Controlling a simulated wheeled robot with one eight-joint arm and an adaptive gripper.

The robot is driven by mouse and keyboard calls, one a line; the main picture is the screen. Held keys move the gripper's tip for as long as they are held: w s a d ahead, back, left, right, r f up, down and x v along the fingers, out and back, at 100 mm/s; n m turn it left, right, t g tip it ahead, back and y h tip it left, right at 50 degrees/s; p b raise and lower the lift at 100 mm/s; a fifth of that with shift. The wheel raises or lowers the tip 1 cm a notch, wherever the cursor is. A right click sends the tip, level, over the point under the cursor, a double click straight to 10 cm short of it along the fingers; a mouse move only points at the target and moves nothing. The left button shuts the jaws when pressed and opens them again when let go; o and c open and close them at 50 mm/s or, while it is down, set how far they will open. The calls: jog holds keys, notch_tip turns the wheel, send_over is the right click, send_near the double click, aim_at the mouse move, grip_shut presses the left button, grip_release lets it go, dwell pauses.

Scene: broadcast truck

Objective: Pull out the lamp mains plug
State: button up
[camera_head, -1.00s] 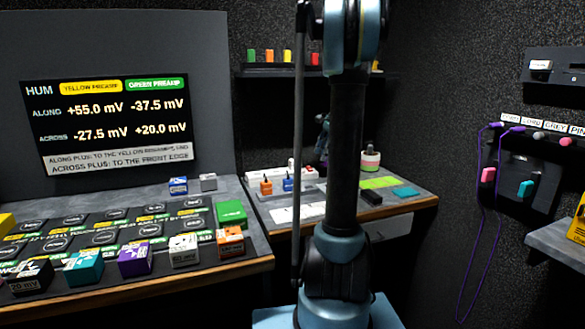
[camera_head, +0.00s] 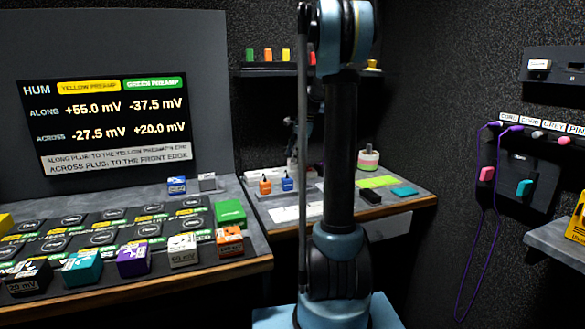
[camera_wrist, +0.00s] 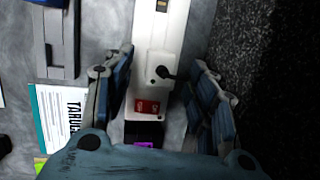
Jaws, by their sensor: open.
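A white strip (camera_wrist: 168,35) runs lengthwise through the wrist view, with a red rocker switch (camera_wrist: 148,107) near its lower end. In the head view my gripper is small and partly lost against the dark wall above the back bench.
An orange block (camera_head: 265,187) and a blue block (camera_head: 287,182) stand on the back bench, left of my arm. A green pad (camera_head: 377,182) and a pink-and-white round item (camera_head: 369,160) lie to its right. A printed card (camera_wrist: 65,120) lies left of the strip.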

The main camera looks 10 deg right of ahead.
jog(key=shift+x, duration=1.6)
jog(key=c, duration=1.2)
jog(key=shift+r, duration=0.15)
jog(key=shift+r, duration=0.35)
jog(key=r, duration=0.2)
jog(key=shift+s+r, duration=0.35)
jog(key=shift+s, duration=0.05)
grip_shut()
jog(key=s+d, duration=0.3)
jog(key=s, duration=1.3)
jog(key=shift+s+d+f, duration=0.15)
jog(key=shift+s+d, duration=0.05)
jog(key=shift+s, duration=0.05)
